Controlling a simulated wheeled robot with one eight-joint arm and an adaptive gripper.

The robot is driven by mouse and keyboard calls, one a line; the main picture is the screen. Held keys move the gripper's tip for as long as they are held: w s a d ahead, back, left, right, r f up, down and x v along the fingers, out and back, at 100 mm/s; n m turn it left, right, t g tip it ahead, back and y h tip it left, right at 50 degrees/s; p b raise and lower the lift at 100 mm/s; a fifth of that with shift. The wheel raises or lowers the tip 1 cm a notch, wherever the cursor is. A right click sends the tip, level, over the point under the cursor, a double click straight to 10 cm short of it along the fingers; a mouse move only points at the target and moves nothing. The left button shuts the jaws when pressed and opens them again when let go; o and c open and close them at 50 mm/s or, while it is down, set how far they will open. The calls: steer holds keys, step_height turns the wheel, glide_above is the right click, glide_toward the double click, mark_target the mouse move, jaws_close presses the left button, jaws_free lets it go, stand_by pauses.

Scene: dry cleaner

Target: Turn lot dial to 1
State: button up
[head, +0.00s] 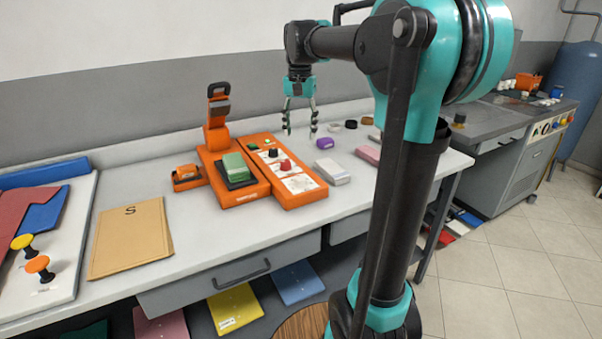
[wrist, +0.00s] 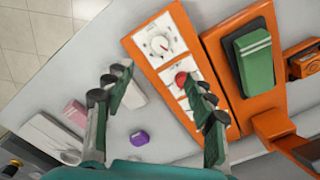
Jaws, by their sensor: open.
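An orange control panel (head: 313,193) lies on the counter with white dial plates and knobs along it. Its near-end dial (head: 299,183) has a pale round face, also seen in the wrist view (wrist: 160,45), with a small knob. A red knob (head: 285,164) sits behind that dial; it also shows in the wrist view (wrist: 181,79). A dark knob (head: 273,153) stands further back. The dial markings are too small to read, so I cannot tell which one is the lot dial. My gripper (head: 300,124) is open and empty, above and beyond the panel; its finger partly hides the panel in the wrist view.
A green block (head: 235,163) sits on the adjoining orange device, with an orange upright (head: 216,120) behind. A white box (head: 333,172), a purple piece (head: 325,143) and a pink block (head: 368,154) lie right of the panel. A brown envelope (head: 130,238) lies left.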

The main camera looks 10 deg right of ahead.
mark_target(300, 176)
step_height(300, 176, down, 16)
steer(key=shift+r, duration=0.1)
stand_by(0.4)
steer(key=c, duration=1.2)
